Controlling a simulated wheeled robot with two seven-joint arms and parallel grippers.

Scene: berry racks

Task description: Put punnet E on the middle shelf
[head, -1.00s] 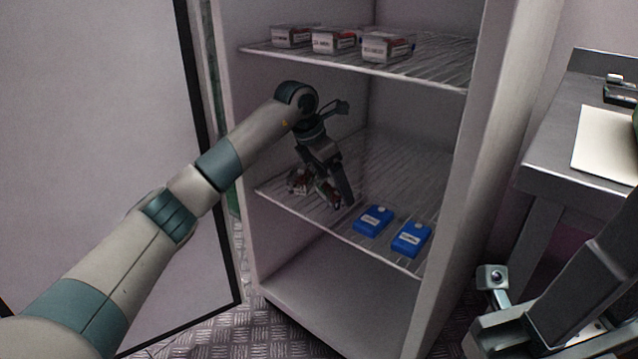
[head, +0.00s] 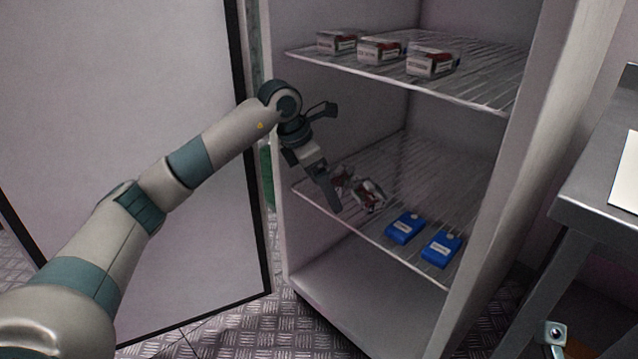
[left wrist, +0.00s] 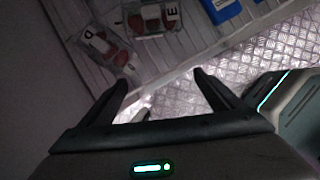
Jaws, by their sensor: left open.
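Punnet E (head: 368,195), a clear box of red berries with an E label, sits on the middle wire shelf (head: 390,165) near its front left, at an angle to the shelf edge. It also shows at the top of the left wrist view (left wrist: 152,18). My left gripper (head: 328,190) is open and empty in front of the shelf, just left of punnet E and apart from it. In the left wrist view its fingers (left wrist: 161,79) have nothing between them. My right gripper is not in view.
Another berry punnet (head: 341,178) sits left of punnet E, partly hidden by my gripper. Two blue boxes (head: 405,228) (head: 441,248) lie to the right on the same shelf. The open door (head: 130,120) is at left, a metal bench (head: 600,195) at right.

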